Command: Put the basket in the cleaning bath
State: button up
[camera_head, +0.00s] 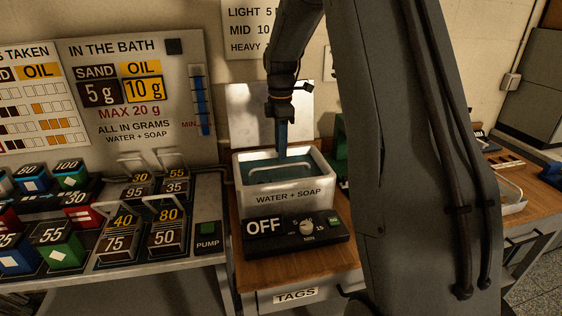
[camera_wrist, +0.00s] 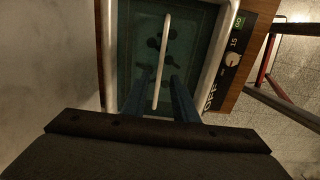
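The cleaning bath (camera_head: 285,196) is a white tub marked WATER + SOAP, filled with teal water. Its rim (camera_wrist: 220,50) also shows in the wrist view. My gripper (camera_head: 282,155) points straight down over the bath, its blue fingertips low at the water. In the wrist view my gripper (camera_wrist: 168,75) has its two fingers on either side of a pale bar, apparently the basket's handle (camera_wrist: 165,40), with a small gap between them. The handle lies across the bath. The basket's body is hard to make out under the water; several dark shapes show there.
A control box (camera_head: 295,236) reading OFF, with a dial and green button, stands before the bath. A grey rack (camera_head: 120,245) with numbered weights and handled holders is left, beside the PUMP label (camera_head: 208,243). A pale tray (camera_head: 508,185) lies right.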

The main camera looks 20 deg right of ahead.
jog(key=shift+r, duration=0.3)
jog(key=s+a+f+m, duration=0.2)
jog(key=s+a+m, duration=0.2)
jog(key=s, duration=0.5)
jog(key=s+a+f+m, duration=0.2)
jog(key=s+a+m, duration=0.2)
jog(key=s, duration=0.5)
jog(key=s+a+f+m, duration=0.2)
jog(key=s+a+m, duration=0.3)
jog(key=s+m, duration=0.2)
jog(key=s, duration=0.2)
jog(key=shift+s+f+m+t, duration=0.2)
jog(key=shift+s+m+t, duration=0.1)
jog(key=shift+s+m, duration=0.1)
jog(key=shift+d, duration=0.15)
